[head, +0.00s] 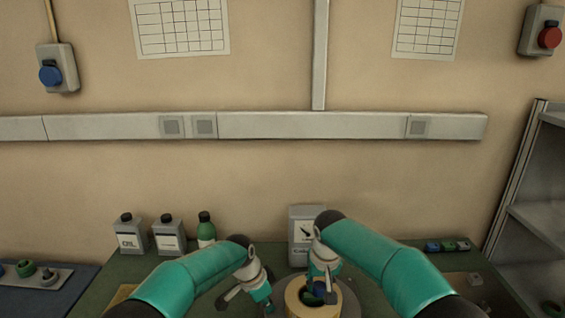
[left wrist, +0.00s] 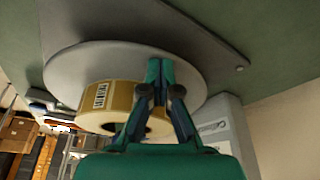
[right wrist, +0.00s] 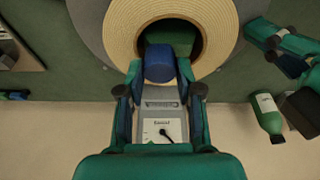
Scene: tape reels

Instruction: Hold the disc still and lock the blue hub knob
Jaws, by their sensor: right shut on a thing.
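The grey disc (left wrist: 75,65) lies flat on the bench under a tan tape roll (left wrist: 150,92); its rim also shows in the right wrist view (right wrist: 90,25). In the roll's open centre sits a green hub (right wrist: 172,35) with the blue hub knob (right wrist: 158,66). My right gripper (right wrist: 160,75) is shut on the knob, one finger at each side. My left gripper (left wrist: 161,68) has its fingertips together at the disc, beside the roll; whether the disc's edge is between them is hidden. In the head view, my left gripper (head: 264,298) is left of the roll (head: 297,300).
A grey plate (left wrist: 215,35) lies under the disc. Two grey bottles (head: 131,236) and a green bottle (head: 205,230) stand at the back left. A labelled box (head: 300,222) stands behind the roll. Small coloured blocks (head: 447,246) lie at the right.

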